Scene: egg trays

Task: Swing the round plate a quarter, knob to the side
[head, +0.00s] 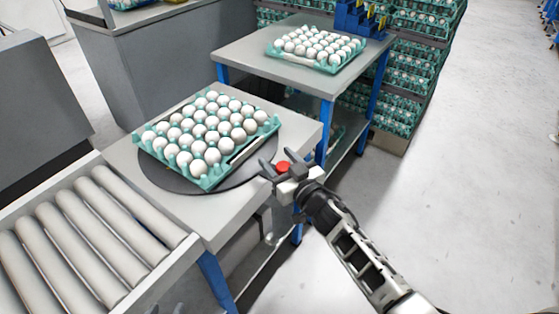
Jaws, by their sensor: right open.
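The round dark plate (152,178) lies flat on the grey table, with a teal tray (210,184) of white eggs on top of it. A red knob (283,166) shows at the plate's right side, by the table's edge. My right gripper (278,160) is open, with its fingers on either side of the red knob; I cannot tell whether they touch it. The gripper partly hides the knob and its join to the plate. Only small dark tips of what looks like my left gripper (170,309) show at the bottom edge.
A roller conveyor (88,235) adjoins the table (126,150) at the left. Behind, a second table (245,61) holds another egg tray (316,69) and a blue holder (361,20). Stacked egg trays (415,75) stand at the back. Open floor lies right.

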